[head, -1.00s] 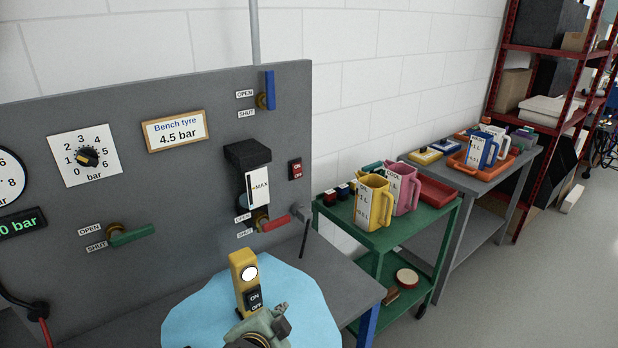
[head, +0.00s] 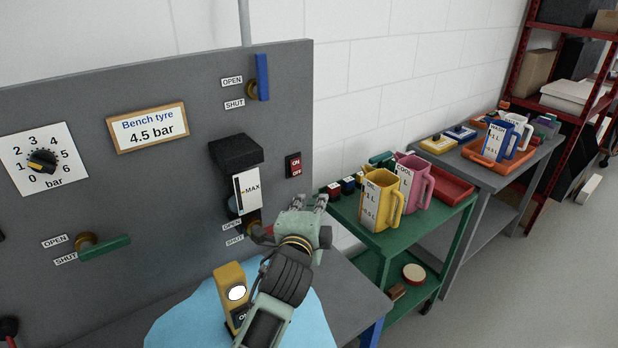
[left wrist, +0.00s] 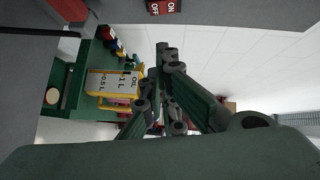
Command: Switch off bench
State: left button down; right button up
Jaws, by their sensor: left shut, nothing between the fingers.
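A dark red ON/OFF rocker switch (head: 294,165) sits near the right edge of the grey panel (head: 185,200). It also shows upside down at the top of the left wrist view (left wrist: 163,7). My left gripper (head: 308,202) is shut and empty, just below and to the right of this switch, apart from it in the picture. Its closed fingers also show in the left wrist view (left wrist: 165,58). A yellow box (head: 229,284) with a white round face and another ON switch stands on the bench, partly hidden by my left arm. My right gripper is not in view.
A blue lever (head: 262,77) and a green lever (head: 104,248) stick out from the panel. My gripper mostly covers a red lever below the MAX gauge (head: 247,192). A green trolley (head: 447,217) with yellow and pink jugs stands close on the right.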

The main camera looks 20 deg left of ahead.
aim_at(296, 167)
pick_arm(q)
jog(key=w+a+f, duration=0.1)
jog(key=w+a, duration=0.1)
jog(key=w, duration=0.4)
jog(key=w+a+f, duration=0.2)
jog(key=w+a, duration=0.1)
jog(key=w, duration=0.4)
jog(key=shift+w+m+t, duration=0.3)
jog(key=shift+m+t, duration=0.1)
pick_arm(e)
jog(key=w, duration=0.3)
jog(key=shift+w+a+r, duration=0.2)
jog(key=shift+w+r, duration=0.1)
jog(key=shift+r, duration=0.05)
pick_arm(q)
jog(key=shift+f, duration=0.1)
